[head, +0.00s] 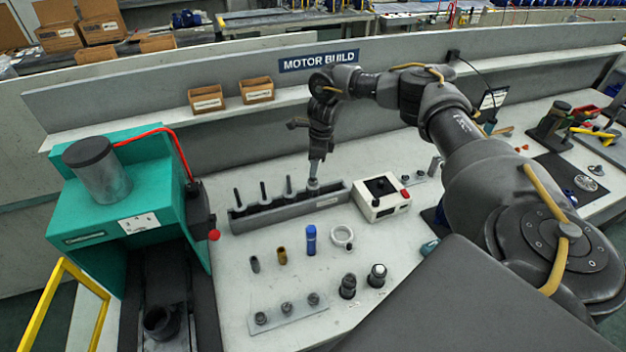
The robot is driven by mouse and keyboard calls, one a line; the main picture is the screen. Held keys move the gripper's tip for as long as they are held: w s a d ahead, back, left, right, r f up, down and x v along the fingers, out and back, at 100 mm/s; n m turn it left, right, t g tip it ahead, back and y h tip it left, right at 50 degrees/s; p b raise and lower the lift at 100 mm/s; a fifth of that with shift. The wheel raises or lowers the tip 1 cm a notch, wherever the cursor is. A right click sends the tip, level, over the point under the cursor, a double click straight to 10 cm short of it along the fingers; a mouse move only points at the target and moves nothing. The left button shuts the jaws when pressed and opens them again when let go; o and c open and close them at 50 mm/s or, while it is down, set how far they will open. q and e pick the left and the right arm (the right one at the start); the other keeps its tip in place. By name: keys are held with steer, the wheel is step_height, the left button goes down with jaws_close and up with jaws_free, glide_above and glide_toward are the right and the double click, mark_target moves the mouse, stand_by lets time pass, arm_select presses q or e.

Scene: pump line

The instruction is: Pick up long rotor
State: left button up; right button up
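A grey rack (325,203) stands on the bench below the back ledge and holds a row of several dark upright rotors. The left rotor (238,198), the second rotor (263,192) and the third rotor (289,186) show clear dark shafts. I cannot tell by length which is the long one. My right gripper (314,181) points down at the right end of the rack, over the rightmost rotor, whose top it hides. The fingers are too small to tell whether they are open or shut on it. My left gripper is out of view.
A white box with a red button (383,206) stands right of the rack. A teal press (115,215) stands at the left.

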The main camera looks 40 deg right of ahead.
steer(key=shift+w+a+f, duration=0.1)
steer(key=shift+w+f, duration=0.05)
steer(key=shift+f, duration=0.95)
jaws_close()
